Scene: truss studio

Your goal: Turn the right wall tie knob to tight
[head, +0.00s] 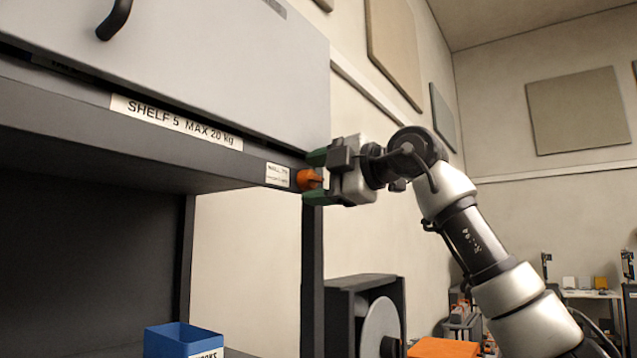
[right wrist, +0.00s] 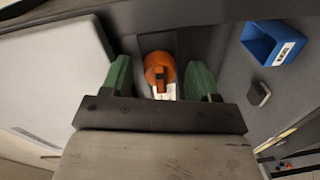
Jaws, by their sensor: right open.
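The right wall tie knob is a small orange knob (head: 309,180) on the front edge of the shelf, at its right end beside a white label (head: 278,175). In the right wrist view the orange knob (right wrist: 159,69) lies between the two green fingertips. My right gripper (head: 316,178) is open, with one finger above the knob and one below in the head view. In the right wrist view, gaps show between the knob and each finger of the gripper (right wrist: 160,78). Fine print on the label is too small to read. My left gripper is not in view.
The grey shelf unit (head: 60,125) carries a strip reading "SHELF 5 MAX 20 kg" (head: 175,121). A closed grey panel (head: 220,75) with a dark handle (head: 114,18) is above. A blue bin (head: 183,341) is below. A reel (head: 380,325) and orange box (head: 443,347) stand lower right.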

